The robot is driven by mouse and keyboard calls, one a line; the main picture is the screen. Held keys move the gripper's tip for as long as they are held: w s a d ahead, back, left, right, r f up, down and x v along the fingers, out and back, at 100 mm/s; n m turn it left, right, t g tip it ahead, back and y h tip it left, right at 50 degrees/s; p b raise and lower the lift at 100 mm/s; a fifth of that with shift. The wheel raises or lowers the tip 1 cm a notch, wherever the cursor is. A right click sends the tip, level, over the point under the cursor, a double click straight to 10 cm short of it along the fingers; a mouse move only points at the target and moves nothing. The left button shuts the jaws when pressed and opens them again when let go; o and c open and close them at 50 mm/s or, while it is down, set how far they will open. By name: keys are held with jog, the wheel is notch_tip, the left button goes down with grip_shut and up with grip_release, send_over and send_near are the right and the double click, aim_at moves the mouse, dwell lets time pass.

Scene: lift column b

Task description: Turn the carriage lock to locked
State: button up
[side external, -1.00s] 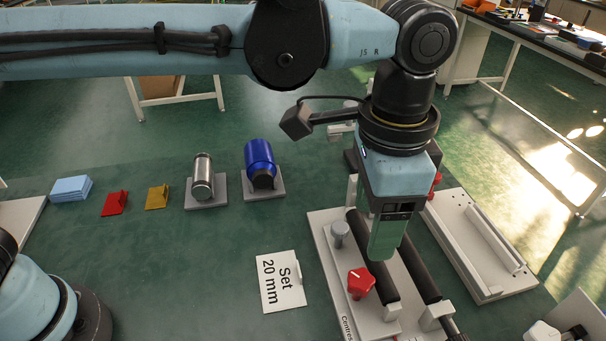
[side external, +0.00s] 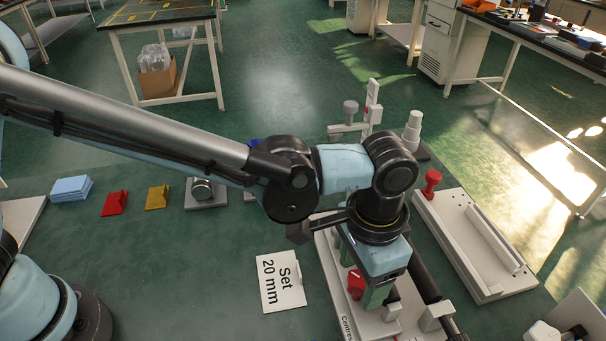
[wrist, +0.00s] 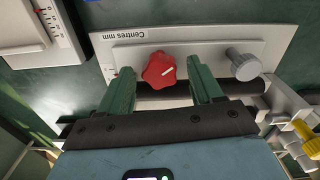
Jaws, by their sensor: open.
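The carriage lock appears to be the red lobed knob (side external: 356,285) on the pale plate (side external: 328,262) marked "Centres mm". In the wrist view my gripper (wrist: 157,68) has one fingertip on each side of the knob, with gaps visible on both sides. I cannot tell how far down the knob the fingers reach. No locked or unlocked label is readable.
A grey knob (wrist: 243,65) stands beside the right finger. Dark rails (side external: 424,275) run along the plate. A card reading "Set 20 mm" (side external: 281,281) lies left of the plate.

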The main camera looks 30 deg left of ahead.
aim_at(357, 275)
jog(key=shift+r+n, duration=0.35)
jog(key=shift+n, duration=0.15)
notch_tip(357, 275, up, 12)
jog(key=w+a+n+t+h, duration=0.1)
jog(key=w+a+n+t, duration=0.15)
jog(key=a, duration=1.25)
jog(key=s+a+f+n+t, duration=0.1)
jog(key=a+t, duration=0.1)
jog(key=a, duration=0.6)
jog(key=s+a+f+n+t, duration=0.2)
jog(key=a, duration=0.6)
jog(key=shift+f, duration=0.25)
